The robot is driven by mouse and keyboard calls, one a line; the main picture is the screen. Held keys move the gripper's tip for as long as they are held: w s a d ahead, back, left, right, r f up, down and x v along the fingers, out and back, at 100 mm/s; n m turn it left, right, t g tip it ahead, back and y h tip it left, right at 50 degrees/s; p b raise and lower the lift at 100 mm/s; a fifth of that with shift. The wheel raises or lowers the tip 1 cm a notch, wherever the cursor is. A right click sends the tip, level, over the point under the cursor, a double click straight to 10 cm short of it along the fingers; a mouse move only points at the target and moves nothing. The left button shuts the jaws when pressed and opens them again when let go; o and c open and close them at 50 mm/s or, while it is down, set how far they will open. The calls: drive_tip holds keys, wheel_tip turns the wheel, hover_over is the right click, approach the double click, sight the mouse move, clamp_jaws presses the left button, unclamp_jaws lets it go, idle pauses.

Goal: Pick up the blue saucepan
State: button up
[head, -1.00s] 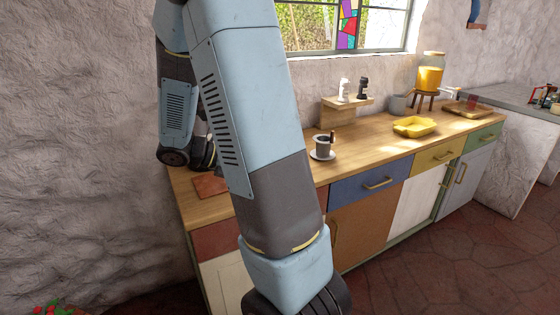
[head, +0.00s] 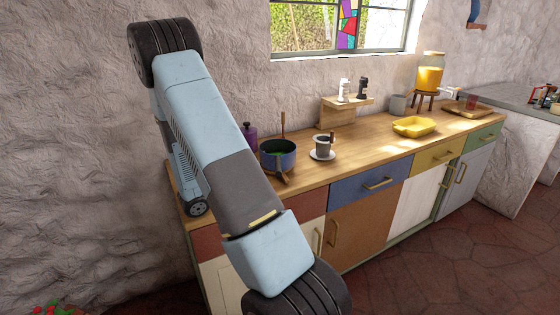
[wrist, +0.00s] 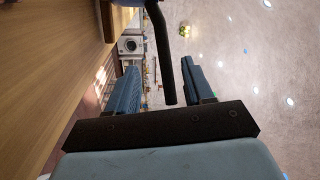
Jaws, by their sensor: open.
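The blue saucepan (head: 278,157) stands on the wooden counter near its left end, with a brown utensil handle sticking up out of it and something green inside. Its lower right part is near my arm in the head view. In the wrist view a long dark handle (wrist: 162,50), seemingly the pan's, reaches down from the top edge between the two blue fingers. My gripper (wrist: 160,82) is open around this handle, with a gap on both sides.
A purple bottle (head: 249,137) stands just left of the saucepan. A grey cup (head: 322,144) on a white saucer (head: 322,155) stands close to its right. A yellow dish (head: 415,126) and a small shelf (head: 347,103) are further right. The counter (head: 365,145) between saucer and dish is clear.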

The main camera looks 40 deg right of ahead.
sight(278, 162)
drive_tip(key=s+d+r, duration=0.1)
drive_tip(key=s+d, duration=0.1)
drive_tip(key=d, duration=0.9)
drive_tip(key=shift+d+r, duration=0.25)
drive_tip(key=shift+d, duration=0.05)
clamp_jaws()
idle(1.2)
